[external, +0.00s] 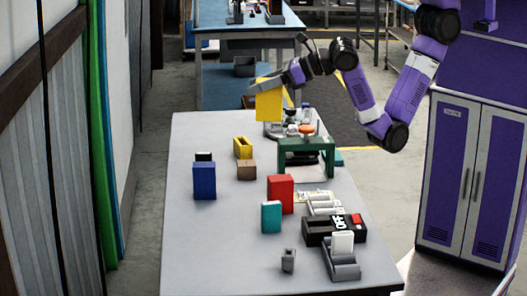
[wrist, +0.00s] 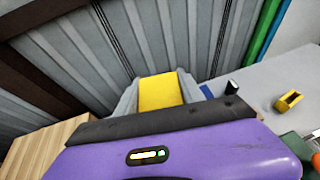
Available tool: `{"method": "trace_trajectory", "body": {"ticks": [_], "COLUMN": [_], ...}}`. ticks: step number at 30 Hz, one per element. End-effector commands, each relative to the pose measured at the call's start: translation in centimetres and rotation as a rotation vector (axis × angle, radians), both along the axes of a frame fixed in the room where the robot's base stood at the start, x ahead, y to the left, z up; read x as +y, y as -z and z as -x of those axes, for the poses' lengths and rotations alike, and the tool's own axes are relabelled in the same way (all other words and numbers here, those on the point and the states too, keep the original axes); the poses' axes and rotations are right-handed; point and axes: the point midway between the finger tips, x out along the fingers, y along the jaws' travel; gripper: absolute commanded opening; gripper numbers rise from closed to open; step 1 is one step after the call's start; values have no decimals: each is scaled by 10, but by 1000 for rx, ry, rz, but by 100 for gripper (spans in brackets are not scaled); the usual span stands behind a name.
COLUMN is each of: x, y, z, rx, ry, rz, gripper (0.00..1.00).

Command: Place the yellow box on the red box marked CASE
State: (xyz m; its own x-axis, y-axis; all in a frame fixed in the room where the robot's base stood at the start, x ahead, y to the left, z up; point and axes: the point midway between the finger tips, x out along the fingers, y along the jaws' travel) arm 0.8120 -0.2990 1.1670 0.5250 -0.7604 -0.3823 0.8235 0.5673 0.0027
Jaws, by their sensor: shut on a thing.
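My gripper (external: 266,84) is shut on the yellow box (external: 268,104) and holds it in the air above the far part of the grey table. In the wrist view the yellow box (wrist: 160,92) sits between the two grey fingers. The red box (external: 281,194) stands upright near the middle of the table, nearer the external camera than the gripper and well below it. I cannot read any CASE marking on it. The red box cannot be made out in the wrist view.
A teal box (external: 271,217) stands close in front of the red box. A blue box (external: 204,181), a yellow open holder (external: 243,147) and a brown block (external: 246,170) are to the left. A green stand (external: 306,146) is behind. A black OFF box (external: 333,230) is to the right.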

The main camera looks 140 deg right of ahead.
Motion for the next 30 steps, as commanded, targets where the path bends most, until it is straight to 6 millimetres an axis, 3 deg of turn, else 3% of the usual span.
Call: {"method": "trace_trajectory", "body": {"ticks": [3,9,14,24,30], "x": [-8,-15,-15,-15,-15], "y": [-6,-3,23,106,144], "z": [39,72,75,74,74], "rx": [-1,3,9,8,5], "ry": [104,204,213,212,209], "rz": [0,-1,-1,0,0], "gripper": [0,0,0,0,0]}}
